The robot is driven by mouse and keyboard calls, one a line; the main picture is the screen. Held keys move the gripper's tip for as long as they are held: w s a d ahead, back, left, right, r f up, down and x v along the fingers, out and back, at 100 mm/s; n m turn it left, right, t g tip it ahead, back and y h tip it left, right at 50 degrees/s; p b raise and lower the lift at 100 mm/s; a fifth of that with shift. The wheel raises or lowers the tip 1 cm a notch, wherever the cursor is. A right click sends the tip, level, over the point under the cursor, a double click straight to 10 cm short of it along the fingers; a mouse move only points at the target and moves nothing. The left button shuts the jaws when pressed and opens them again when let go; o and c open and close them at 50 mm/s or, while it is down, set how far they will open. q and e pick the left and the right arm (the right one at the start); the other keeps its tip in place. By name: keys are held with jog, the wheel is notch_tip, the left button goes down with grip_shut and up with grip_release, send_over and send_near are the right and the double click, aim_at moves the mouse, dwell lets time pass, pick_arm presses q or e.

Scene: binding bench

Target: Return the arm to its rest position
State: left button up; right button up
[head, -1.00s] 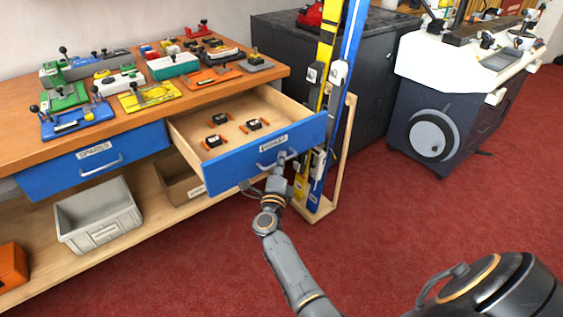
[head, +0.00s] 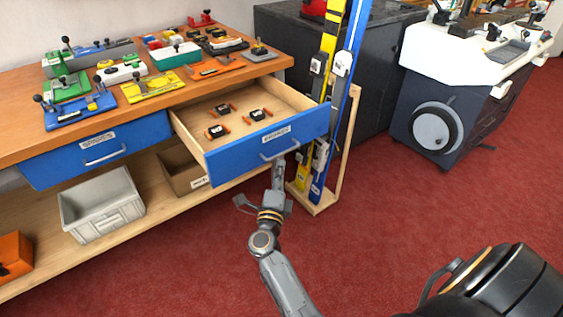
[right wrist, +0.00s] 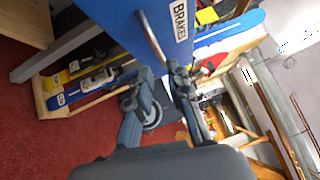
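My right gripper (head: 263,185) is open and empty just in front of the pulled-out blue drawer (head: 232,156). Its fingers are spread and sit below and apart from the metal handle (head: 280,147). In the right wrist view the two fingers (right wrist: 158,75) show with a gap between them, and the handle (right wrist: 151,38) lies beyond their tips on the blue front with the BRAKES label (right wrist: 181,20). The right forearm (head: 285,285) reaches up from the bottom of the head view. My left gripper is not in view.
The open drawer holds three small black-and-orange parts (head: 257,115). A ski rack (head: 322,206) with yellow and blue skis stands right beside the drawer. A grey bin (head: 100,207) is on the lower shelf. A white-topped machine (head: 420,62) stands at right. Red floor (head: 400,215) is clear.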

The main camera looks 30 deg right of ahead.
jog(key=shift+s+a+f, duration=0.15)
jog(key=shift+s+a, duration=0.2)
jog(key=shift+a, duration=0.05)
